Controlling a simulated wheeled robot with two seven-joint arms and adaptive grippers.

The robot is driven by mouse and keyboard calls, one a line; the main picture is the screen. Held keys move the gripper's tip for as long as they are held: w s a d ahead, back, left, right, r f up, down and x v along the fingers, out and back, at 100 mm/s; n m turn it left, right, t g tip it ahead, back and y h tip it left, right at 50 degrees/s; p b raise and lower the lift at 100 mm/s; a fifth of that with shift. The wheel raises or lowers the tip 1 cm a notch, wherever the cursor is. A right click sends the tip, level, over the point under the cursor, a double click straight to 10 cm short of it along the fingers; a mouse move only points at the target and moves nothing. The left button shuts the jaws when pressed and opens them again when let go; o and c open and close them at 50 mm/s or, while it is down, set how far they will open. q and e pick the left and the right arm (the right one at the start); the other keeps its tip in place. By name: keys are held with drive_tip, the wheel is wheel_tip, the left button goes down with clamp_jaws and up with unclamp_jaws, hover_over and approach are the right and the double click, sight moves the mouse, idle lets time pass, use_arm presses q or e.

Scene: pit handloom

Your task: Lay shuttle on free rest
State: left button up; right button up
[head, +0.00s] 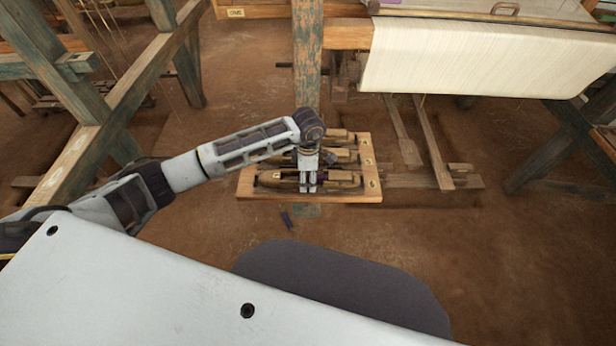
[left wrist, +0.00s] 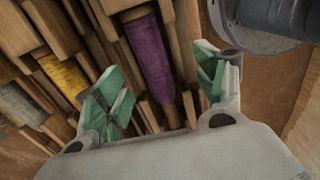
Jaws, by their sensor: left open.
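A wooden rack board (head: 247,184) lies low in the middle of the head view, with several wooden shuttles in rows on it. My left gripper (head: 308,188) points down over the front row. In the left wrist view, my left gripper (left wrist: 163,82) is open, its green-padded fingers on either side of a shuttle with a purple bobbin (left wrist: 150,55). A shuttle with a yellow bobbin (left wrist: 64,77) and one with a grey bobbin (left wrist: 20,104) lie beside it. The gripper hides part of the front row. I cannot tell whether the fingers touch the shuttle. My right gripper is not in view.
The loom's upright post (head: 307,60) stands just behind the rack. Cream cloth (head: 480,58) hangs at the upper right, above wooden treadles (head: 432,145). A small dark piece (head: 287,220) lies on the brown floor before the rack.

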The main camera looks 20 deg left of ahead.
use_arm(q)
wheel_tip(320, 180, up, 12)
drive_tip(key=shift+f, duration=0.25)
idle(0.3)
idle(0.6)
